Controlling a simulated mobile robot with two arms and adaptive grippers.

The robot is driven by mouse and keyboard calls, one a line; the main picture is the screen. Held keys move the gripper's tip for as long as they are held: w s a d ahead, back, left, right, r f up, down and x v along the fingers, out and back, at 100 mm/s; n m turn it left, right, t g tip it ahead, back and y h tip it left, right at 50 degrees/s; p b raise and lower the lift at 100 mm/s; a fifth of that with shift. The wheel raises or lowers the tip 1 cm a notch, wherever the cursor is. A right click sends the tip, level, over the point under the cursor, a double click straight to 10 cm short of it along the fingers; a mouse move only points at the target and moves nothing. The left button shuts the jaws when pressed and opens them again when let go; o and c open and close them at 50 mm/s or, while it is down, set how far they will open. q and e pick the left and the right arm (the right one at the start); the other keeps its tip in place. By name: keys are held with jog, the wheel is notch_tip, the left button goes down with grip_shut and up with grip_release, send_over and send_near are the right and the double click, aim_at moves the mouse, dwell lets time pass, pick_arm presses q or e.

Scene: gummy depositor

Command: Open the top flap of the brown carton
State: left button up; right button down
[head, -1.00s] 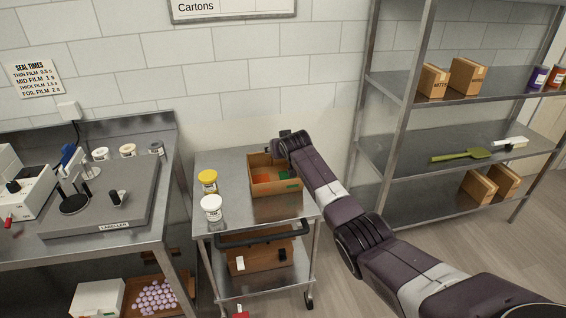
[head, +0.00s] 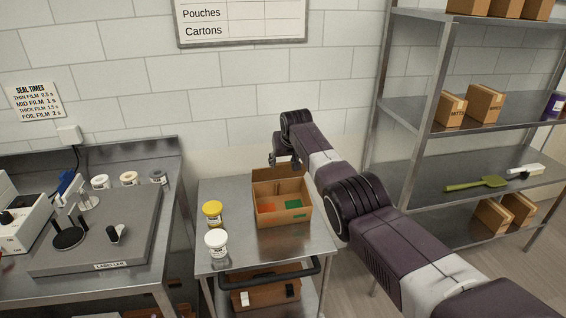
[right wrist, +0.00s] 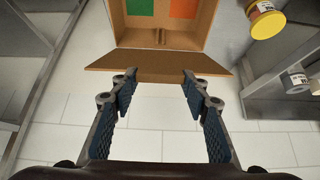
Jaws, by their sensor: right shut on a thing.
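The brown carton (head: 297,218) stands open on the small metal cart (head: 213,262), with orange and green contents showing inside. Its top flap (head: 263,174) stands up along the back edge. My right gripper (head: 285,162) is at the back of the carton, by this flap. In the right wrist view, the flap (right wrist: 160,63) lies at the tips of the right gripper (right wrist: 158,78). The fingers show spaced apart, shut on the flap; the exact contact is unclear. My left gripper is out of view.
A yellow-lidded jar (head: 212,212) and a white-lidded jar (head: 216,243) stand left of the carton. A metal bench (head: 150,291) is to the left, and a shelf rack (head: 397,160) with cartons to the right. The wall is close behind.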

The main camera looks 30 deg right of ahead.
jog(key=shift+w+f, duration=0.15)
jog(key=shift+w, duration=0.05)
jog(key=shift+w+d+f, duration=0.1)
jog(key=shift+w+f, duration=0.05)
jog(key=shift+f, duration=0.05)
jog(key=shift+r, duration=0.15)
jog(key=c, duration=1.1)
grip_release()
jog(key=shift+v, duration=6)
